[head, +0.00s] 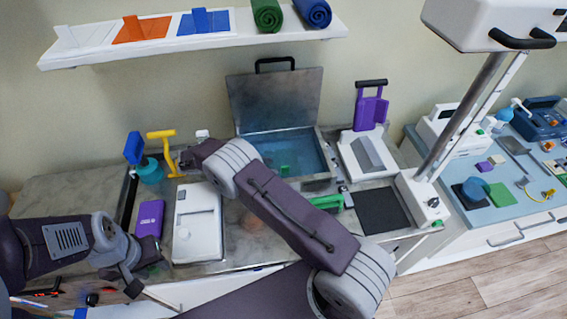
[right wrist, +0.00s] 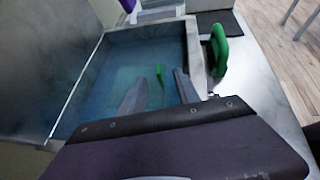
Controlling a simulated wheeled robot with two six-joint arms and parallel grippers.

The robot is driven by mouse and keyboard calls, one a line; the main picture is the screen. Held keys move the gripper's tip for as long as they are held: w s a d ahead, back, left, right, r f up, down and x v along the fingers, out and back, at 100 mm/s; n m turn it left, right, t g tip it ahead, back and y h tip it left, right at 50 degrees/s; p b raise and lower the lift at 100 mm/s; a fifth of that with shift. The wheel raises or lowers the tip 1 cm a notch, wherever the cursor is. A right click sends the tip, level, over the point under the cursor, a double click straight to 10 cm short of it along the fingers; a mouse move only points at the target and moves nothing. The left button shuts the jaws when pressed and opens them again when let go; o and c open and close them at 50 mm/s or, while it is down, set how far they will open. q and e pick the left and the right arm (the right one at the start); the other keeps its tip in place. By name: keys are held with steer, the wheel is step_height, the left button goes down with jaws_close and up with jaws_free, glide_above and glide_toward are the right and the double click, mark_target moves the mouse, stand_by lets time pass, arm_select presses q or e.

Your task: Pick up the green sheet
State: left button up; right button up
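A green sheet (right wrist: 126,76) lies in the water of the metal bath (head: 262,128), faint through the water, with a brighter green upright tab on it. In the head view only a small green part (head: 284,170) shows, by the bath's near side. My right gripper (right wrist: 160,75) is open, its fingers pointing into the bath on either side of the tab; I cannot tell their height above it. In the head view my right arm hides its fingers. My left gripper (head: 145,268) is low at the left, away from the bath, its fingers unclear.
The bath's lid stands open at the back. A green handle (head: 326,202) sits right of the bath, also in the right wrist view (right wrist: 219,50). A white device (head: 198,222) and a purple box (head: 149,218) stand left. A green square (head: 501,195) lies on the right cart.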

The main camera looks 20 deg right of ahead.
mark_target(282, 167)
steer(key=shift+x, duration=0.85)
steer(key=shift+d+r+p, duration=0.1)
steer(key=shift+p, duration=0.2)
steer(key=p+x, duration=0.2)
steer(key=x, duration=0.2)
steer(key=shift+w+d, duration=0.1)
steer(key=shift+d, duration=0.2)
steer(key=shift+d+f, duration=0.1)
steer(key=shift+f, duration=0.15)
steer(key=shift+r, duration=0.1)
steer(key=c, duration=0.4)
jaws_close()
